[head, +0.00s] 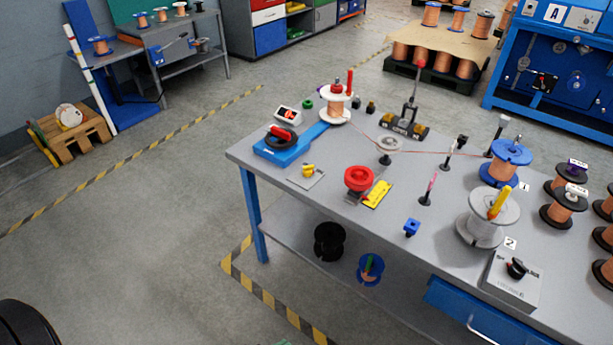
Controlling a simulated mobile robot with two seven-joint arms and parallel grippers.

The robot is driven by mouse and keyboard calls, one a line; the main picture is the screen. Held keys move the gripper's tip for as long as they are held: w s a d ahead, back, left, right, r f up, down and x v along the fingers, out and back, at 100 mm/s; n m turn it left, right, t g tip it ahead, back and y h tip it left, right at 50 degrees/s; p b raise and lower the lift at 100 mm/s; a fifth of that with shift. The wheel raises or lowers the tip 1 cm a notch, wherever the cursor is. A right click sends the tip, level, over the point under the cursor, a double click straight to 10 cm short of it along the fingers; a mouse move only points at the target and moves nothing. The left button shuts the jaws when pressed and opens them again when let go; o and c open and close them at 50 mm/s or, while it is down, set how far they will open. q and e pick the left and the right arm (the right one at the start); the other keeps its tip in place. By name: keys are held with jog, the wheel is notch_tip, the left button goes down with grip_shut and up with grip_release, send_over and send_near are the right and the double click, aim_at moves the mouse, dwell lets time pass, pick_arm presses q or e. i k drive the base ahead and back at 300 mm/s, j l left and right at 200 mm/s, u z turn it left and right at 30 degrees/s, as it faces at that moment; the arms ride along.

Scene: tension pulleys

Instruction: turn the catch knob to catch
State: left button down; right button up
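Several knobs show on the grey workbench (330,205), and I cannot read which one is the catch knob. A black knob (517,268) sits on a grey box (510,285) with small lettering at the front right; the lettering is too small to read. A small yellow knob (308,169) sits on a light plate (305,180) at the left. A red round knob (359,178) stands beside a yellow labelled plate (377,194) near the middle. Neither of my grippers is in view.
A copper wire spool (337,108) stands at the bench's back left, with a blue device (280,145) nearby. A blue spool (510,160) and a white spool (487,220) stand at the right. A pulley (388,146) sits between.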

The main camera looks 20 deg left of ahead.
aim_at(308, 171)
jog(key=u, duration=0.95)
jog(key=i+u, duration=0.25)
jog(key=u, duration=0.2)
jog(key=i+l+u, duration=0.2)
jog(key=u, duration=0.2)
